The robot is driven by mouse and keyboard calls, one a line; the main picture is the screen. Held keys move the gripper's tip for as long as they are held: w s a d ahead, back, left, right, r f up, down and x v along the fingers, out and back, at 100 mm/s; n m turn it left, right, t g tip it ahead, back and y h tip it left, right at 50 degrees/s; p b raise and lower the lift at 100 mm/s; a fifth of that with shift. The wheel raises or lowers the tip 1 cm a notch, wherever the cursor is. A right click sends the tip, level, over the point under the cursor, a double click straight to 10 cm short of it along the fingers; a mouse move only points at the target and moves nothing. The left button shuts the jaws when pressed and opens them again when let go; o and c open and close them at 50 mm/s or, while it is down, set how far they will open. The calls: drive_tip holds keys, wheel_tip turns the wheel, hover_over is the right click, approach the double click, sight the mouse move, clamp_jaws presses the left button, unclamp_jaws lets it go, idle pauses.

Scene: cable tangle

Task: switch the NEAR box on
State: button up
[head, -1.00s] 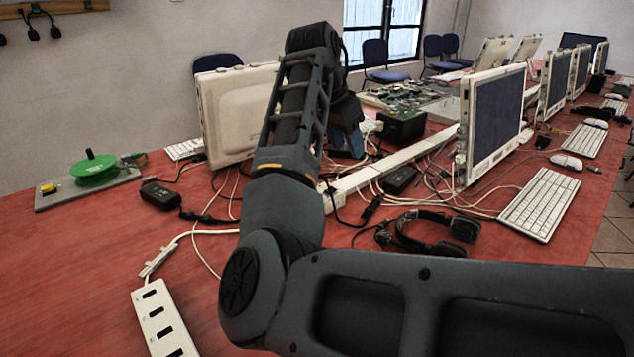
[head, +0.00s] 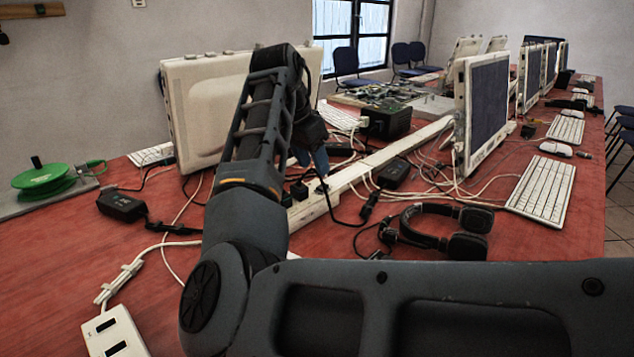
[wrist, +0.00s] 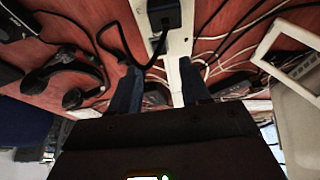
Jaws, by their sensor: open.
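No box in view carries a readable near or far label, and I see no clear switch. A black adapter box (head: 122,206) lies on the red table at left. A second black adapter box (head: 393,174) lies right of the white trunking (head: 375,163). A larger black box (head: 388,122) stands farther back. My gripper (head: 316,160), partly hidden by my arm, is over the trunking beside black plugs (head: 299,188). In the wrist view my gripper (wrist: 160,88) is open, its blue fingers apart over the trunking, with a black plug (wrist: 164,14) ahead and nothing visible between them.
A white power strip (head: 115,336) lies at front left. Loose cables (head: 470,190) cross the table around the trunking. Headphones (head: 440,232), a keyboard (head: 542,190), monitors (head: 482,105) and a green reel (head: 44,178) stand around. Bare table lies at left.

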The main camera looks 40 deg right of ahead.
sight(322, 186)
drive_tip(key=x, duration=0.6)
drive_tip(key=shift+r+b, duration=0.1)
drive_tip(key=shift+b, duration=0.25)
clamp_jaws()
